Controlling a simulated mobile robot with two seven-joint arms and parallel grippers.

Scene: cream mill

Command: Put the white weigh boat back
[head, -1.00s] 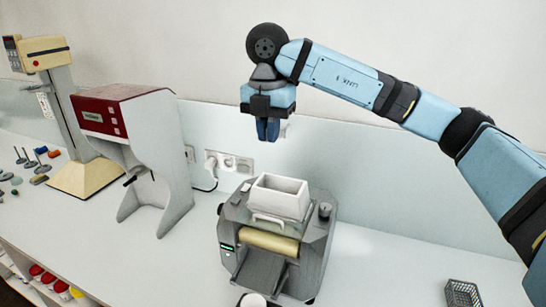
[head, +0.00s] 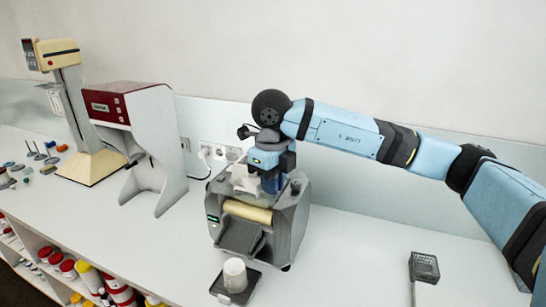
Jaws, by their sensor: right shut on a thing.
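The white weigh boat (head: 243,179), a pale open-topped trough, is at the top of the grey mill (head: 285,222). My right gripper (head: 271,183) is down at the trough's right side, with its blue fingers shut on it. The gripper and wrist cover much of the trough, so the exact grip and whether the trough rests on the mill cannot be told. My left gripper is not in view.
A white cup (head: 235,275) stands on a small dark plate in front of the mill. A red-topped machine (head: 150,140) and a cream stand (head: 90,165) are at left. The counter between mill and basket is clear.

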